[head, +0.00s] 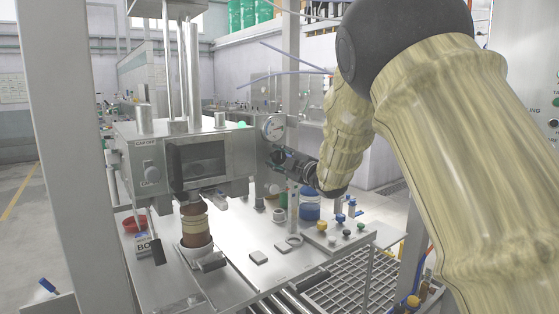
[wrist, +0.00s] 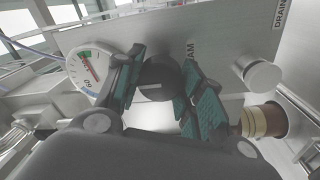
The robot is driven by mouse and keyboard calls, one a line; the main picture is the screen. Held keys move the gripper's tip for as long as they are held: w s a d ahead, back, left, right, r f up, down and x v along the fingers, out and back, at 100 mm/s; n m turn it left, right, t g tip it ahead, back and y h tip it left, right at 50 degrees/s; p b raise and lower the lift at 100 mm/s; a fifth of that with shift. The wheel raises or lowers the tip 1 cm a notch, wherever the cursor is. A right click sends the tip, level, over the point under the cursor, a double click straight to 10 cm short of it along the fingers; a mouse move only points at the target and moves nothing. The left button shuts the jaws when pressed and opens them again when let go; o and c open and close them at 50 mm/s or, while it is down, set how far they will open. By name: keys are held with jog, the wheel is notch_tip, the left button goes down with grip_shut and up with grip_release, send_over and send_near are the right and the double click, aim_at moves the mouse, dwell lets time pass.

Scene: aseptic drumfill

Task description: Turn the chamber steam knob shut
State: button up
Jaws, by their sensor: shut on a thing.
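The chamber steam knob (wrist: 156,84) is round and black with a pale pointer line, which lies roughly level in the wrist view. It sits on a grey metal panel beside lettering ending in "AM"; the rest of the word is hidden. My gripper (wrist: 160,92) is shut on the knob, its teal-padded fingers on either side of it. In the head view my gripper (head: 284,160) is at the right side of the steel chamber, below the gauge, and the knob cannot be told apart from the dark fingers.
A round dial gauge (wrist: 88,68) is close to the left finger. A pale knob (wrist: 258,76) near the "DRAIN" label is to the right. A brown bottle (head: 194,222) stands under the chamber (head: 140,155). Blue containers (head: 310,206) and small coloured knobs (head: 346,232) stand below my wrist.

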jog(key=o, duration=1)
jog(key=shift+s+d, duration=0.1)
jog(key=v, duration=1.1)
jog(key=shift+s+d, duration=0.25)
jog(key=shift+s, duration=0.05)
jog(key=shift+f, duration=0.1)
